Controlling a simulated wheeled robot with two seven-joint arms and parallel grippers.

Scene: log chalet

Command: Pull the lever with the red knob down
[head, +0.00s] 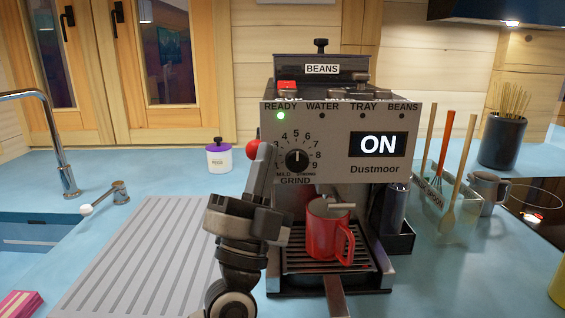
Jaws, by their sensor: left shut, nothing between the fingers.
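The coffee machine (330,180) stands on the blue counter, its display reading "ON" and its green light under READY lit. The red knob (253,148) shows at the machine's left side, just left of my left gripper's fingertips. The rest of its lever is hidden behind the fingers. My left gripper (267,150) is shut and empty, pointing up in front of the machine's left edge. I cannot tell whether it touches the knob. My right gripper is not in view.
A red mug (326,232) stands on the machine's drip tray (368,276). A ribbed drainboard (140,262) lies left of my gripper. A white jar with a purple lid (219,158) stands behind. A utensil holder (437,205) is to the right.

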